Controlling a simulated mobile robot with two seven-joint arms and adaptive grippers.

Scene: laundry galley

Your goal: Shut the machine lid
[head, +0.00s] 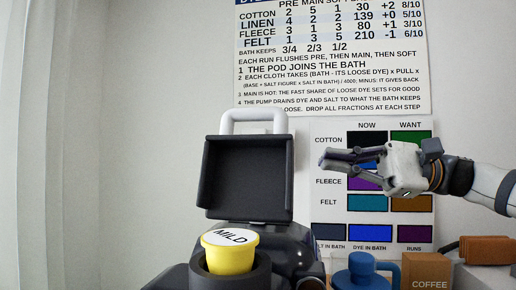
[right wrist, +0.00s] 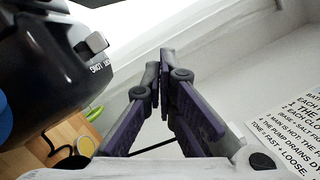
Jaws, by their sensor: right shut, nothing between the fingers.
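The machine lid (head: 248,178) is a dark square panel standing open and upright, its hollow inside facing me. A white handle (head: 254,115) loops above its top edge. A yellow pod marked MILD (head: 230,258) sits in a dark round holder (head: 262,274) in front of the lid. My right gripper (head: 324,159) is to the right of the lid, apart from it, fingers pointing left. In the right wrist view its fingertips (right wrist: 159,70) meet with nothing between them. My left gripper is out of view.
A blue lidded jug (head: 362,272), a brown COFFEE box (head: 426,270) and a brown item (head: 486,250) stand at lower right. Wall charts (head: 335,70) hang behind. The right wrist view shows a dark rounded body (right wrist: 50,60) at upper left. Space left of the lid is clear.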

